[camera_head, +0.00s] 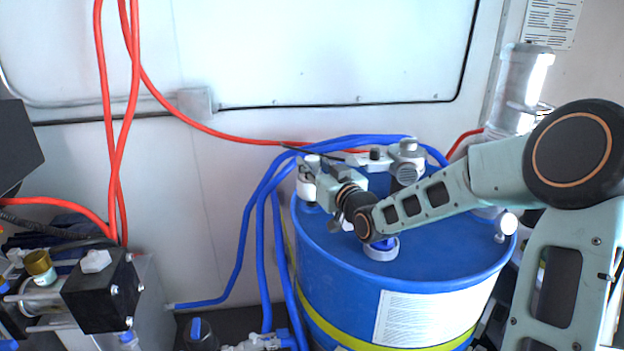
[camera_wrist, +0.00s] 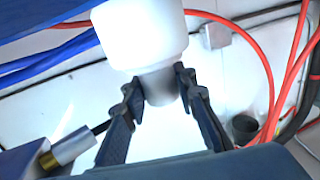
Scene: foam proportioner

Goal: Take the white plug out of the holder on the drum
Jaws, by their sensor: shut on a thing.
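The blue drum (camera_head: 340,245) stands right of centre in the head view, and a strip of it shows at the top left of the wrist view (camera_wrist: 45,18). The white holder (camera_head: 306,191) sits on the drum's top at the left rim. In the wrist view the holder is the wide white cylinder (camera_wrist: 140,35). The white plug (camera_wrist: 160,86) is the narrower cylinder below it in that picture; its end meets the holder. My gripper (camera_wrist: 160,80) is shut on the plug, one finger on each side. In the head view my gripper (camera_head: 318,172) is beside the holder and partly hides it.
A white-and-blue cap (camera_head: 382,250) and a grey fitting (camera_head: 407,160) are on the drum's top near my arm. Blue hoses (camera_head: 262,225) run along the drum's left side. Red hoses (camera_head: 115,140) hang at the left. A black pump block (camera_head: 100,292) stands lower left.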

